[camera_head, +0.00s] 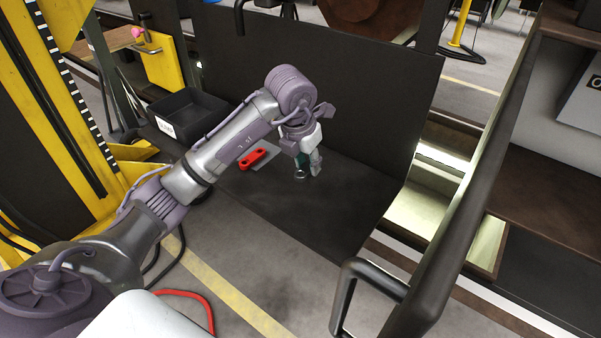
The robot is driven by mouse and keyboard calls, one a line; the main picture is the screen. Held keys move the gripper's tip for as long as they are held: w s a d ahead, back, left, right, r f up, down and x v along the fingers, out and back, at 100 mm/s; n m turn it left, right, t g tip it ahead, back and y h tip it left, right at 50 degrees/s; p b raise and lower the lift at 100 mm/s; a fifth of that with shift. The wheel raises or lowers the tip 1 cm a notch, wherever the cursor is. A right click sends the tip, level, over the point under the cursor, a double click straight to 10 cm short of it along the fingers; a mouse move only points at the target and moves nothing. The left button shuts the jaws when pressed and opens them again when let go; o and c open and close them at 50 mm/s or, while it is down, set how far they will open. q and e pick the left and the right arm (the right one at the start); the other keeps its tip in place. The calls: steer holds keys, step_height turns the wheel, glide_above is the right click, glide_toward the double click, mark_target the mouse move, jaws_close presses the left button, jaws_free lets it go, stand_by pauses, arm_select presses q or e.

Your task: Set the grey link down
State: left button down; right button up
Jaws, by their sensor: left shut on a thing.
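My left arm reaches in from the left over a dark shelf (345,205). My left gripper (306,163) points down, shut on the grey link (300,174), of which only a small end shows at the fingertips. The gripper hides the rest of it. The link is low, close to the shelf surface; I cannot tell whether it touches. A red link (253,158) with dark holes lies on the shelf just left of the gripper, beside a flat grey patch (267,155). My right gripper is not in view.
A black bin (188,108) with a white label stands at the shelf's left end. A dark upright panel (390,90) closes the back. A dark handrail (460,220) stands at right. The shelf's front right part is bare.

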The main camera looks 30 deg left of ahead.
mark_target(299, 188)
arm_select(q)
steer(key=shift+s+a+f, duration=0.45)
steer(key=shift+a+f, duration=0.3)
steer(key=shift+a, duration=0.05)
step_height(299, 188, down, 3)
steer(key=shift+f+p, duration=0.15)
steer(key=shift+p, duration=0.75)
steer(key=shift+f, duration=0.2)
steer(key=c, duration=1.3)
jaws_free()
steer(key=shift+f, duration=0.15)
steer(key=o, duration=0.5)
steer(key=shift+c, duration=0.2)
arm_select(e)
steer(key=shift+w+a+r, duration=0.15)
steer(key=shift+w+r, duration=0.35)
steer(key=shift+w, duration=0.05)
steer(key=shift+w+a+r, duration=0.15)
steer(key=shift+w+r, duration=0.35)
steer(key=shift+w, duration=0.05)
